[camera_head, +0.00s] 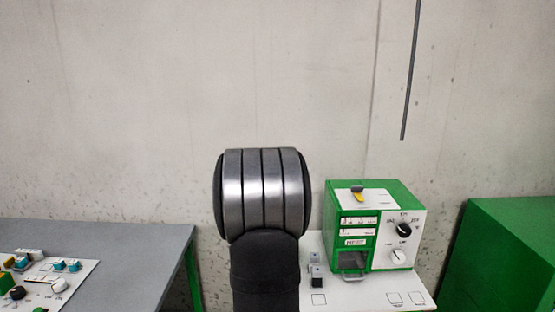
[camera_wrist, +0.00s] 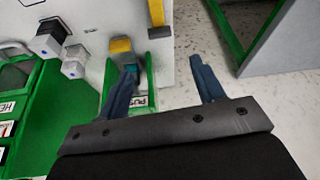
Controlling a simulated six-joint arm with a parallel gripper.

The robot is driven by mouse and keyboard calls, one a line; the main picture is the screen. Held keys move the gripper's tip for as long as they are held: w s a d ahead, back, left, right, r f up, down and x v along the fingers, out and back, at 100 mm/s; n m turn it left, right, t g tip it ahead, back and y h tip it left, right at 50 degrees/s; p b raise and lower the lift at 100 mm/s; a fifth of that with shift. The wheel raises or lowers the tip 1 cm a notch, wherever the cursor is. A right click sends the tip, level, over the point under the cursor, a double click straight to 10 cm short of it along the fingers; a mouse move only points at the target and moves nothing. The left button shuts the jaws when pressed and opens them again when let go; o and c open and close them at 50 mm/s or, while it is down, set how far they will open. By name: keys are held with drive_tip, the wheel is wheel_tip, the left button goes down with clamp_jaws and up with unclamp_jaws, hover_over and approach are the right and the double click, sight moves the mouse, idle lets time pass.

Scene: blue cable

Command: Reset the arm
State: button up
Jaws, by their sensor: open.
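My gripper (camera_wrist: 164,66) shows in the wrist view, with its two dark blue fingers spread apart and nothing visible held between them. Its left finger overlaps a small green holder (camera_wrist: 150,78) with a white label; I cannot tell whether they touch. The right finger is over the pale speckled floor. In the head view my dark and silver arm link stands in the middle, and the gripper is not visible there. No blue cable can be made out in either view.
The green and white heater box (camera_head: 362,226) stands on a white board (camera_head: 345,293). A grey table (camera_head: 130,240) with a control panel (camera_head: 75,285) is left, and a green cabinet (camera_head: 510,250) right. Near the gripper are a yellow block (camera_wrist: 120,45) and grey-white blocks (camera_wrist: 74,58).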

drive_tip(key=shift+s+d+r+m+h, duration=0.1)
drive_tip(key=shift+s+r+m+h, duration=0.05)
drive_tip(key=shift+r+m, duration=0.3)
drive_tip(key=shift+s+r+m+h, duration=0.15)
drive_tip(key=shift+r+m, duration=0.2)
drive_tip(key=shift+r, duration=0.2)
